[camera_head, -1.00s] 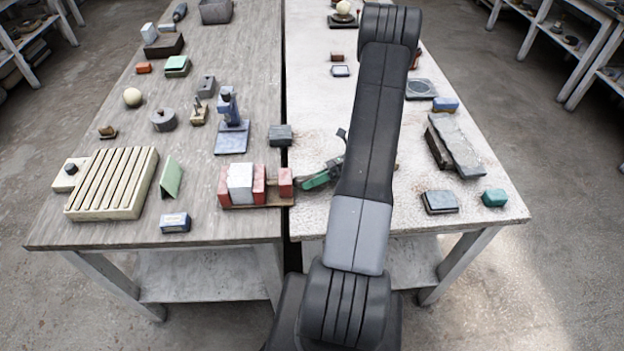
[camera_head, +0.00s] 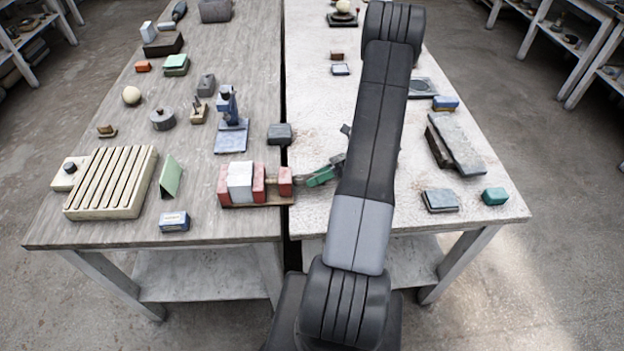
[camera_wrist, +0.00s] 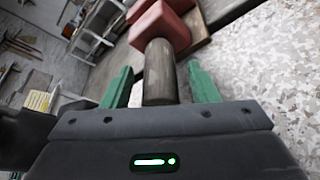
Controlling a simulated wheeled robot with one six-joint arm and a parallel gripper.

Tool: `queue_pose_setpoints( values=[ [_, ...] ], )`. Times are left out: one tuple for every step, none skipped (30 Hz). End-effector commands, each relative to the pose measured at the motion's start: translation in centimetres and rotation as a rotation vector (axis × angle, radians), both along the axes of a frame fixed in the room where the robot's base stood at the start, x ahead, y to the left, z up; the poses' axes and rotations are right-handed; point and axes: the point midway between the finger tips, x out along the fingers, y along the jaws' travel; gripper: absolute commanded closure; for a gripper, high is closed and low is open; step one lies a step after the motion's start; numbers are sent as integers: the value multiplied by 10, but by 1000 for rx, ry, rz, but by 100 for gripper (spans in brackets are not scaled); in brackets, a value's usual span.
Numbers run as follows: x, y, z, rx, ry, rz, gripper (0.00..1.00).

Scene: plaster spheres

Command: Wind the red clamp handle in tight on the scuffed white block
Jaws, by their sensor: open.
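The clamp on the left tabletop has a wooden base (camera_head: 238,204) and red blocks. The white block (camera_head: 240,182) stands between a left red block (camera_head: 223,186) and a middle red block (camera_head: 259,184), with no clear gap visible. Another red block (camera_head: 285,181) is at the clamp's right end. My gripper (camera_head: 320,177) is just right of it. In the wrist view my gripper (camera_wrist: 158,72) is open, its green fingers either side of a grey-brown rod (camera_wrist: 159,90) leading to a red block (camera_wrist: 160,28). Contact is unclear. The white block is hidden there.
A dark grey block (camera_head: 280,135) sits behind the clamp, and a blue device on a plate (camera_head: 232,137) farther left. A slatted cream rack (camera_head: 110,182), green wedge (camera_head: 171,177) and blue box (camera_head: 174,221) lie left. A gap separates the tables.

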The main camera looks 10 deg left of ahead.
Motion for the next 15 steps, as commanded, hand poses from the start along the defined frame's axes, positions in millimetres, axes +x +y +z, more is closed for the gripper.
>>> queue_pose_setpoints(
  values=[
    [5, -8, 0, -1, -4, -4, 46],
    [8, -13, 2, 0, -5, -3, 46],
    [13, -20, 4, 0, -6, -5, 46],
    [16, -26, 5, 0, -4, -5, 46],
    [19, -32, 7, -1, -5, -4, 46],
    [24, -40, 10, -1, -6, -5, 46],
    [28, -46, 12, 0, -6, -5, 46],
    [32, -52, 14, -1, -6, -5, 46],
    [36, -60, 17, -1, -6, -5, 46],
    [39, -65, 18, -1, -6, -5, 46],
    [42, -70, 20, -1, -5, -4, 46],
    [46, -76, 23, -1, -5, -4, 46],
    [48, -81, 24, -1, -4, -4, 46],
    [50, -85, 26, -1, -4, -3, 46],
    [53, -89, 28, -1, -4, -2, 46]
  ],
)
